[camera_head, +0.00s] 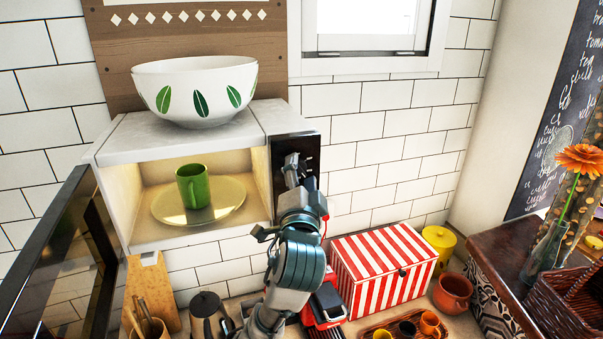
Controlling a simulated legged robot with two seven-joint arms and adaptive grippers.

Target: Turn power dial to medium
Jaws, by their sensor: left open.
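The microwave (160,135) stands against the tiled wall with its dark door (75,265) swung open to the left. Its black control panel (306,145) is on the right side of the front. My left gripper (294,170) is in front of this panel, with its fingers pointing up toward it. It is open. The gripper covers much of the panel, so I cannot make out the power dial or its setting. I cannot tell whether the fingers touch the panel. My right gripper is not in view.
A green mug (193,186) stands on the glass plate (232,199) inside the microwave. A leaf-patterned bowl (195,90) sits on top. A red-and-white striped box (385,270) and a yellow pot (439,240) stand below right. A kettle (208,318) is below.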

